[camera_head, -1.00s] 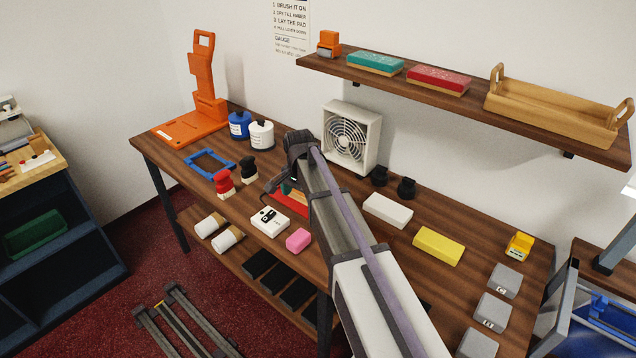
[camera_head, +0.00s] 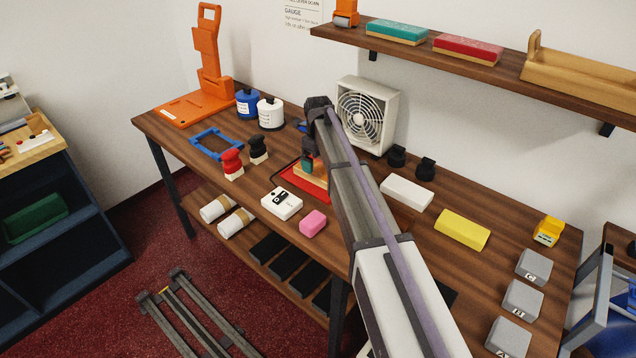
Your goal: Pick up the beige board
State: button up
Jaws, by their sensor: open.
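A small beige board (camera_head: 314,180) lies in a red tray (camera_head: 292,181) at the middle of the counter, partly hidden by my arm. A teal piece (camera_head: 307,166) shows at the board's left end, close under my gripper. My gripper (camera_head: 307,157) points down over the tray from the end of my arm. It is open; its fingers are small and dark here, and I cannot tell whether they touch the board or the teal piece.
Left of the tray stand a red-topped stamp (camera_head: 232,162) and a black-topped one (camera_head: 258,149). A white box (camera_head: 282,203) and pink block (camera_head: 313,222) lie in front. A fan (camera_head: 366,115) stands behind. White (camera_head: 406,193) and yellow (camera_head: 462,229) blocks lie right.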

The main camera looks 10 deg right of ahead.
aim_at(318, 170)
notch_tip(318, 170, down, 5)
jog(key=b, duration=0.5)
jog(key=shift+f, duration=0.2)
jog(key=shift+r, duration=0.25)
jog(key=c, duration=0.9)
notch_tip(318, 170, up, 10)
jog(key=p, duration=1)
jog(key=shift+r, duration=0.2)
jog(key=shift+f, duration=0.2)
